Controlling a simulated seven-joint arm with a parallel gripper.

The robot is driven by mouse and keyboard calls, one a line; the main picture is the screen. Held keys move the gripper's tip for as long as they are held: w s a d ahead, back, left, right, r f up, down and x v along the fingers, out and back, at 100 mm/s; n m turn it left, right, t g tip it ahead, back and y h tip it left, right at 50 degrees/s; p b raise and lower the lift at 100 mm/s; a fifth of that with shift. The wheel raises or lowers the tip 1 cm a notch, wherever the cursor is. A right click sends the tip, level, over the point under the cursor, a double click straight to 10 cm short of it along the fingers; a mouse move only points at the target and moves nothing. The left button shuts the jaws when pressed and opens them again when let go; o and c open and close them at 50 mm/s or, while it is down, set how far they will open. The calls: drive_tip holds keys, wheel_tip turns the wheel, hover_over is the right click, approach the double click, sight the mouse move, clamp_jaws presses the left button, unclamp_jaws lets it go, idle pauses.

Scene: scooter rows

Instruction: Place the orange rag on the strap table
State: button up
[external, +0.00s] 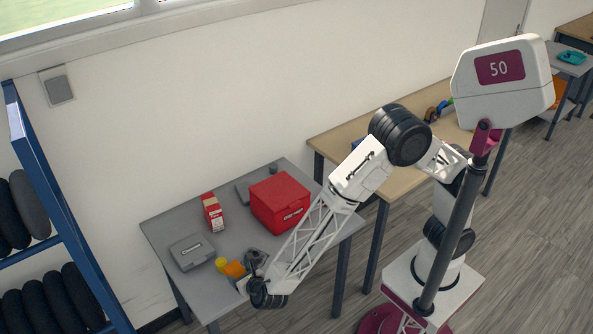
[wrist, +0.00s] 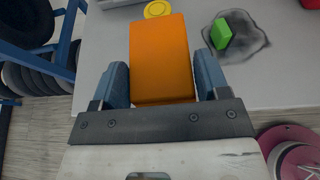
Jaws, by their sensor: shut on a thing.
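My gripper (wrist: 162,75) is shut on a smooth orange block-shaped thing (wrist: 160,50), which may be the orange rag. It also shows in the external view (external: 234,269), over the front edge of a grey table (external: 160,232). I cannot tell whether it touches the tabletop. A wooden table (external: 335,137) stands behind my arm, with brown and blue things (external: 432,113) partly hidden on it. I cannot tell which table is the strap table.
A blue tire rack (external: 50,190) stands left.

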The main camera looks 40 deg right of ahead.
drive_tip(key=w+d+r+n+y, duration=0.15)
drive_tip(key=w+r, duration=0.25)
drive_tip(key=w, duration=0.4)
drive_tip(key=w+d+r+n+y, duration=0.1)
drive_tip(key=w+r+n+y, duration=0.1)
drive_tip(key=w+r, duration=0.45)
drive_tip(key=w+d+r+n+g+y, duration=0.1)
drive_tip(key=w+d+r+n+y, duration=0.1)
drive_tip(key=w+d+r, duration=0.35)
drive_tip(key=w+d+r+n+g+y, duration=0.2)
drive_tip(key=w+d, duration=0.4)
drive_tip(key=w, duration=0.3)
drive_tip(key=w+d+m+t+h, duration=0.3)
drive_tip(key=w+d+m+h, duration=0.4)
drive_tip(key=w+d, duration=0.7)
drive_tip(key=w+d+f+m+g+h, duration=0.1)
drive_tip(key=d+f+m+g+h, duration=0.2)
drive_tip(key=d, duration=2)
drive_tip(key=w+d+f+m+g+h, duration=0.2)
drive_tip(key=d+m+g+h, duration=0.4)
drive_tip(key=d, duration=1.7)
drive_tip(key=w+d+f+m+g+h, duration=0.1)
drive_tip(key=d+f+m+g+h, duration=0.3)
drive_tip(key=d+m, duration=0.6)
drive_tip(key=d+f+h, duration=0.1)
drive_tip(key=d, duration=1.3)
drive_tip(key=shift+w+h, duration=0.3)
drive_tip(key=shift+h, duration=0.05)
drive_tip(key=shift+f, duration=0.2)
